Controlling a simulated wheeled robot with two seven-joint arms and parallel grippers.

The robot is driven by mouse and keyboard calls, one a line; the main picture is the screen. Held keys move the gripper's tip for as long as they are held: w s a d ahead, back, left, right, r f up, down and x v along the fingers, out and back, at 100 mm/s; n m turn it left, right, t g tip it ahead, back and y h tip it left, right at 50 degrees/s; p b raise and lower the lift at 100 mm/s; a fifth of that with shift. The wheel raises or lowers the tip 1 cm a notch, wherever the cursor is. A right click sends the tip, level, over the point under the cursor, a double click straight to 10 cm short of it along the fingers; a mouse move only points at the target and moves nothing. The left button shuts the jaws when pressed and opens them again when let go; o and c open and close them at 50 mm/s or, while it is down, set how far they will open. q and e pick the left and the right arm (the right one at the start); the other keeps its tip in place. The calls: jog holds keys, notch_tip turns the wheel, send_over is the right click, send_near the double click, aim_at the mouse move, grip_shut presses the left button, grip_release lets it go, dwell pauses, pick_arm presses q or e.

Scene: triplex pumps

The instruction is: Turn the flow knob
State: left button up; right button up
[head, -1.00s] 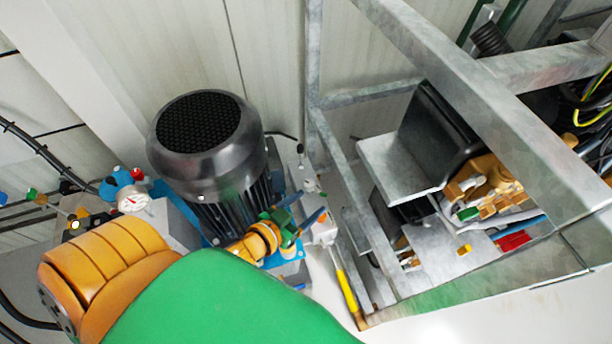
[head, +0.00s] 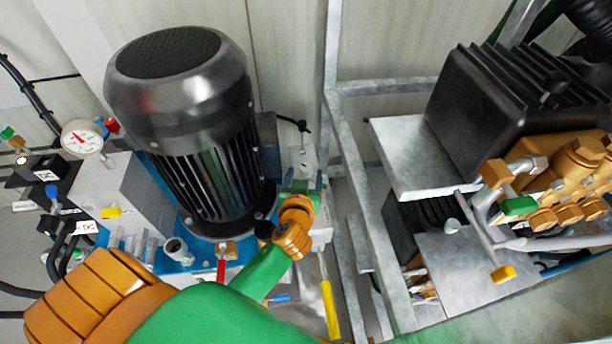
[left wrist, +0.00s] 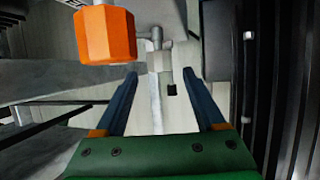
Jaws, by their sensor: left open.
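An orange faceted knob (left wrist: 105,36) shows large at the upper left in the left wrist view. It looks like the flow knob, though no label on it can be read. My left gripper (left wrist: 159,73) is open, with its two dark blue fingers apart and nothing between them. The knob appears above and left of the left fingertip, outside the gap. In the head view, the left gripper's green body (head: 310,186) shows beyond the orange wrist, and its fingertips cannot be made out. My right gripper is not in view.
A black motor (head: 190,130) stands on a blue base left of my left gripper. A pressure gauge (head: 82,138) is at the far left.

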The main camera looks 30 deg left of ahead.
aim_at(305, 170)
pick_arm(q)
jog(key=b+x, duration=0.1)
jog(key=x, duration=0.3)
jog(key=shift+w+f, duration=0.1)
jog(key=shift+w, duration=0.05)
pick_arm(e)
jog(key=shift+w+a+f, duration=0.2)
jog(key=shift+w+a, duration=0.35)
pick_arm(q)
jog(key=shift+c, duration=0.3)
grip_shut()
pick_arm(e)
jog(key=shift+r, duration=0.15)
